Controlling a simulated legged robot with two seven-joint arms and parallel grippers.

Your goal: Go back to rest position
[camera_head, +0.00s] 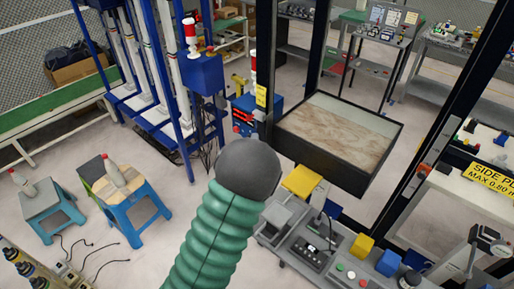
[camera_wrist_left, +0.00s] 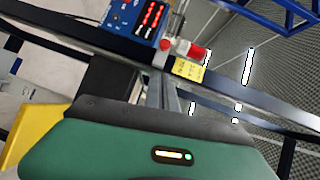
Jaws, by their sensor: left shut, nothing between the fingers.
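My left arm, green and ribbed with a dark grey rounded end, rises from the bottom middle of the head view. My left gripper (camera_head: 248,170) is there at its tip, in front of the machine frame; its fingers cannot be made out in that view. In the left wrist view, the narrow grey fingers of the left gripper (camera_wrist_left: 163,95) stick out beyond the dark edge of my green wrist housing. They are close together, shut and empty. My right gripper is in neither view.
A dark-framed tray with a wood-like panel (camera_head: 335,135) lies beyond the arm. A control desk (camera_head: 325,245) with a yellow block (camera_head: 302,181) stands at lower right. Blue frame posts (camera_head: 180,110) rise at left. Stools (camera_head: 130,192) stand on open floor at left.

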